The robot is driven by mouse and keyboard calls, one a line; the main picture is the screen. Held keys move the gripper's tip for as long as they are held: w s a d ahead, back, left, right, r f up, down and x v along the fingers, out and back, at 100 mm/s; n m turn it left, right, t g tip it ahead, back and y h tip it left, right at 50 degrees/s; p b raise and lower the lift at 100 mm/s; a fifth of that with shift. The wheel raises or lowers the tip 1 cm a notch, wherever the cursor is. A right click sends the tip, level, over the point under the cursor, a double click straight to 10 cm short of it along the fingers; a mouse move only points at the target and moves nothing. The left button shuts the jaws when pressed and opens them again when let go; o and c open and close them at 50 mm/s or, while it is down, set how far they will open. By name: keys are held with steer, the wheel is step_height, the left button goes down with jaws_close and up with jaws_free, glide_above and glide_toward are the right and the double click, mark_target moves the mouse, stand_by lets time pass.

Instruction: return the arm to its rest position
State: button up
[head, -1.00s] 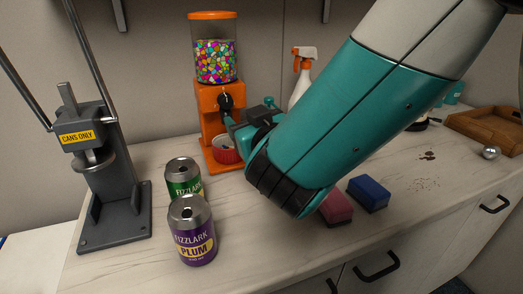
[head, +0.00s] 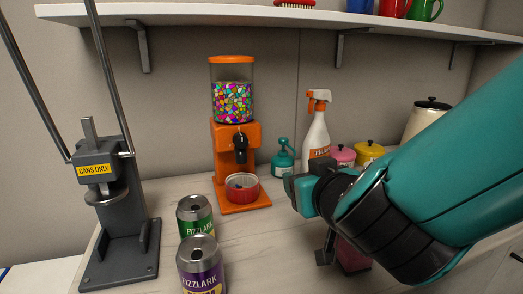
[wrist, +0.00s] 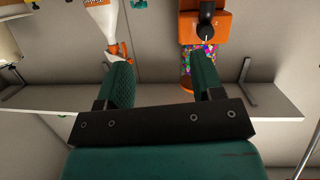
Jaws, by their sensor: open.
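My gripper (head: 306,194) is at the right of the head view, at the end of my teal arm, in front of the spray bottle and over the counter. Part of it is hidden behind my wrist. In the wrist view my gripper (wrist: 162,72) shows two teal fingers spread well apart, with nothing between them. The orange candy dispenser (head: 237,140) stands left of my gripper, with a red bowl (head: 242,189) at its foot. The dispenser also shows upside down in the wrist view (wrist: 203,22).
Green (head: 194,222) and purple (head: 201,268) cans stand on the counter by a grey can press (head: 122,225). A spray bottle (head: 317,135), teal pump bottle (head: 284,158) and lidded pots (head: 369,152) stand behind my gripper. A wall shelf (head: 250,15) runs overhead.

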steer(key=s+d+m+g+h+p, duration=0.1)
steer(key=s+d+m+g+p, duration=0.15)
steer(key=s+d+g, duration=0.2)
steer(key=s+r+n+g+y+p, duration=0.1)
steer(key=s+r+n+g+p, duration=0.1)
steer(key=s+g, duration=0.3)
steer(key=s+r+n+g+y+p, duration=0.1)
steer(key=s+r+n+g+p, duration=0.2)
steer(key=s, duration=0.8)
steer(key=shift+d+r+n+g, duration=0.4)
steer(key=shift+r+n+g, duration=0.25)
steer(key=shift+g, duration=0.4)
steer(key=shift+s, duration=0.1)
